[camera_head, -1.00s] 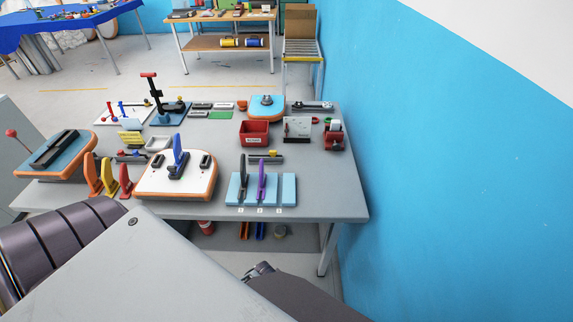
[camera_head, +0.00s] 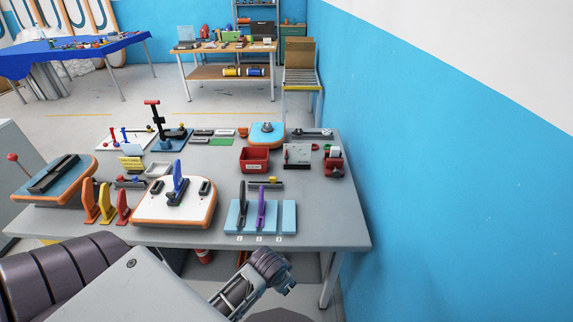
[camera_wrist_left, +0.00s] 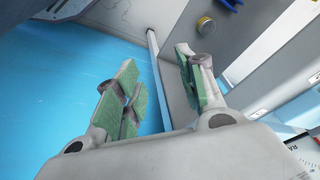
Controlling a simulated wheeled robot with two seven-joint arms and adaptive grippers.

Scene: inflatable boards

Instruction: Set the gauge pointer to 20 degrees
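A small upright white panel (camera_head: 298,155), which may be the gauge, stands on the grey table near its right end. Its pointer and scale are too small to read in the head view. In the wrist view a white printed plate (camera_wrist_left: 303,143) with part of a word and a scale is cut off at the lower right. I cannot tell if it is the same thing. My left gripper (camera_head: 277,270) is in front of the table's front edge, apart from the panel. In the wrist view its green-padded fingers (camera_wrist_left: 157,75) are apart with nothing between them. My right gripper is not seen.
A red bin (camera_head: 254,160) stands left of the panel and a red item (camera_head: 334,167) right of it. Nearer are a light blue stand (camera_head: 289,216) with upright pieces and an orange-edged white board (camera_head: 150,212). The blue wall (camera_head: 440,200) rises close on the right.

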